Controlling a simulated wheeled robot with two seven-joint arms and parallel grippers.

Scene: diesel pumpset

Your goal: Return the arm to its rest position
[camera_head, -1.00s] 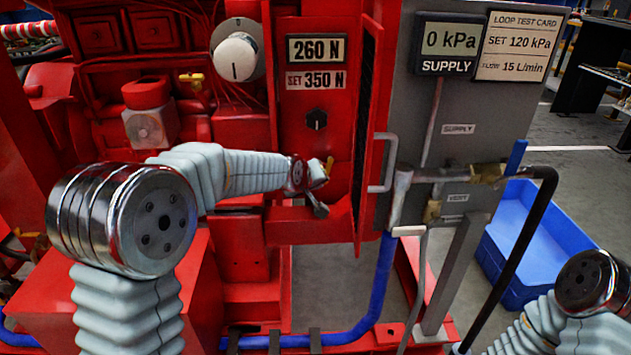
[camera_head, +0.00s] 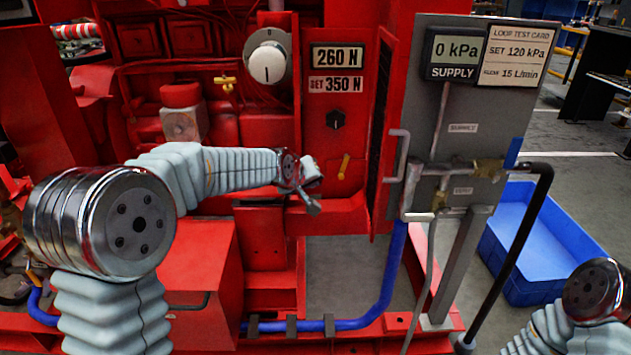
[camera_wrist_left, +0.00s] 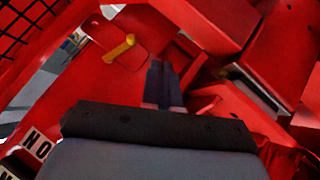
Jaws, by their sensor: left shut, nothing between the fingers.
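My left arm comes in from the left in the head view. Its gripper (camera_head: 313,193) is in front of the lower red cabinet, a little left of and below a yellow lever (camera_head: 345,166), apart from it. In the left wrist view the fingers (camera_wrist_left: 163,82) are together with nothing between them, and the yellow lever (camera_wrist_left: 119,49) is up and to the left of them. My right arm shows only at the bottom right corner of the head view; its gripper is out of the picture.
The open cabinet door with its handle (camera_head: 397,157) stands right of the left gripper. Beyond it are the grey panel (camera_head: 425,110), pipes and a blue crate (camera_head: 535,235). A red box-shaped part (camera_head: 195,265) lies below the left forearm. Open floor lies behind the crate.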

